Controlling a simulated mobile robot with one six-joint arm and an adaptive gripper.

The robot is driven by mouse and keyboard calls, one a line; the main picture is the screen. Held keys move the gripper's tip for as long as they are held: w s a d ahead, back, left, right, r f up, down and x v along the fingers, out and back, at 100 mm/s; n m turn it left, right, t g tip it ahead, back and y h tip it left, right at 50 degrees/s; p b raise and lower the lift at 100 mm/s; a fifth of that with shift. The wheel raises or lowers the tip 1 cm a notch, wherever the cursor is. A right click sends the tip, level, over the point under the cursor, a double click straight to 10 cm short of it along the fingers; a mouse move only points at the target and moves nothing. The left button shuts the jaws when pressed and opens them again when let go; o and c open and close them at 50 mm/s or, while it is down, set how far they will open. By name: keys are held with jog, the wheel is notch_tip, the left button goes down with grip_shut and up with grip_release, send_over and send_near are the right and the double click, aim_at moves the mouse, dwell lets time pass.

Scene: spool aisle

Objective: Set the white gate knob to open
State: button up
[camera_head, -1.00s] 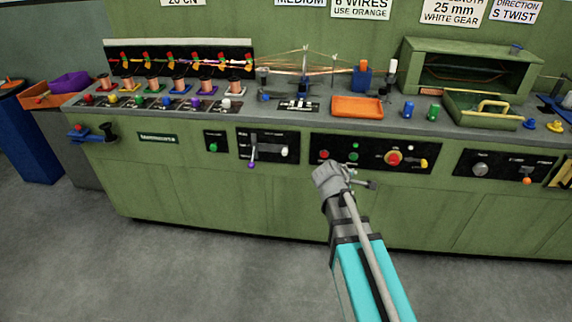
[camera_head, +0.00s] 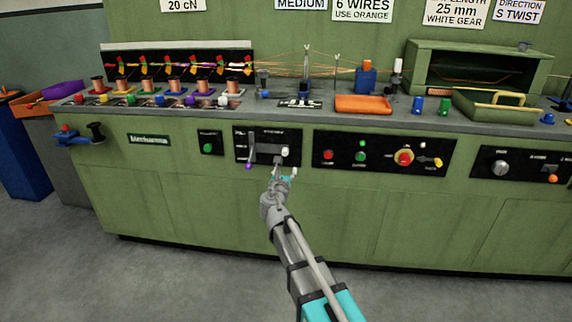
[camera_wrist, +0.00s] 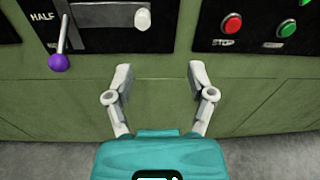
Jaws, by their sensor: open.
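A white knob (camera_head: 284,151) stands at the right end of a slider panel (camera_head: 267,134) on the green bench front. The wrist view shows this knob (camera_wrist: 142,19) at the top, beside a grey plate. I cannot read an open mark near it. My gripper (camera_head: 281,173) is just below the panel in the head view. In the wrist view its fingers (camera_wrist: 158,73) are spread and empty, below and slightly right of the knob, apart from it. Another white knob (camera_head: 223,101) sits on the counter, at the right end of a row of coloured knobs.
A purple-tipped lever (camera_wrist: 59,62) hangs left of the white knob, beside the word HALF. A panel with a red stop button (camera_wrist: 232,23) lies to the right. An orange tray (camera_head: 363,104) is on the counter. The floor before the bench is clear.

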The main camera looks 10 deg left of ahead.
aim_at(285, 154)
jog(key=shift+a+f+n+y, duration=0.2)
jog(key=shift+a+n+y, duration=0.05)
jog(key=shift+a+n, duration=0.25)
jog(key=shift+a+f+n+y, duration=0.15)
jog(key=shift+a+n+y, duration=0.1)
jog(key=shift+a+n, duration=0.2)
jog(key=shift+w, duration=0.15)
jog(key=w, duration=1.3)
jog(key=shift+w+d, duration=0.2)
jog(key=shift+w, duration=0.1)
jog(key=shift+c, duration=0.2)
grip_shut()
